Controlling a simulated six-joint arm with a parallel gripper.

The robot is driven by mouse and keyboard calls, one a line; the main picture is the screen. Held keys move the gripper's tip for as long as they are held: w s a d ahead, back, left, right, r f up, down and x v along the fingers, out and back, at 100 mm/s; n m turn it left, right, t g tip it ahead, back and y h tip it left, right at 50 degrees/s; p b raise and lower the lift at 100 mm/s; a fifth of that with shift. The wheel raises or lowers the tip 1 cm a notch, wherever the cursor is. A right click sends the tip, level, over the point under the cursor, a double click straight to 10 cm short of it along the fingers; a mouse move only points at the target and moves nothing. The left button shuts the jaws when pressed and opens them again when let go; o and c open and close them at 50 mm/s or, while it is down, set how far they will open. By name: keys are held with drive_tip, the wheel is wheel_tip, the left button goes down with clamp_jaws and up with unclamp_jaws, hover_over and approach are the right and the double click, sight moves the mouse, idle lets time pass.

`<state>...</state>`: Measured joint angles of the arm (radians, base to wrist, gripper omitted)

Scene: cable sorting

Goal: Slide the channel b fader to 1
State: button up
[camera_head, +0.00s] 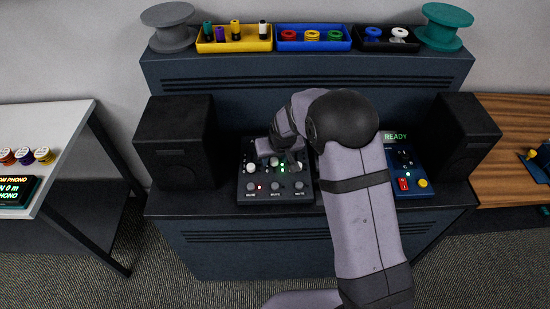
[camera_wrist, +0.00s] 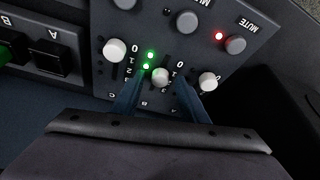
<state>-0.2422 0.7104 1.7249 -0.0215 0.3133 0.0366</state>
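The mixer panel (camera_head: 277,197) has three white fader knobs. In the wrist view the panel appears upside down. The middle knob, channel b (camera_wrist: 160,77), sits between the channel c knob (camera_wrist: 116,48) and the channel a knob (camera_wrist: 208,82). My gripper (camera_wrist: 158,87) is open, its two blue fingers on either side of the channel b knob, with small gaps visible. The knob is near the 0 end of the printed scale; its exact mark is hard to read. In the head view my gripper (camera_head: 288,163) is over the panel and partly hidden by my arm.
Grey mute buttons (camera_wrist: 187,21) line the panel; a red light (camera_wrist: 218,36) glows beside channel a's. Black speakers (camera_head: 176,142) flank the panel. A blue device reading READY (camera_head: 404,160) stands right of my arm.

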drive_tip(key=b+v, duration=0.2)
drive_tip(key=v, duration=0.5)
idle(0.4)
drive_tip(key=shift+s+r, duration=0.1)
drive_tip(key=g, duration=0.3)
hover_over(285, 197)
drive_tip(key=shift+h, duration=0.4)
drive_tip(key=f, duration=0.5)
drive_tip(key=shift+s+d+f, duration=0.1)
drive_tip(key=shift+s+f, duration=0.1)
drive_tip(key=shift+s, duration=0.1)
drive_tip(key=s+d+g, duration=0.1)
drive_tip(key=s+d, duration=0.2)
drive_tip(key=s, duration=0.4)
drive_tip(key=s+d+r+m+g, duration=0.1)
drive_tip(key=s+d, duration=0.1)
drive_tip(key=s, duration=0.4)
drive_tip(key=s+d+g, duration=0.1)
drive_tip(key=s+d, duration=0.2)
drive_tip(key=s, duration=0.4)
drive_tip(key=shift+m+t, duration=0.8)
drive_tip(key=shift+t, duration=0.1)
drive_tip(key=shift+w+d+r, duration=0.3)
drive_tip(key=shift+r, duration=0.25)
drive_tip(key=shift+w+d+r, duration=0.25)
drive_tip(key=shift+d+r, duration=0.1)
drive_tip(key=shift+r, duration=0.2)
drive_tip(key=shift+w+d+r, duration=0.3)
drive_tip(key=shift+r, duration=0.25)
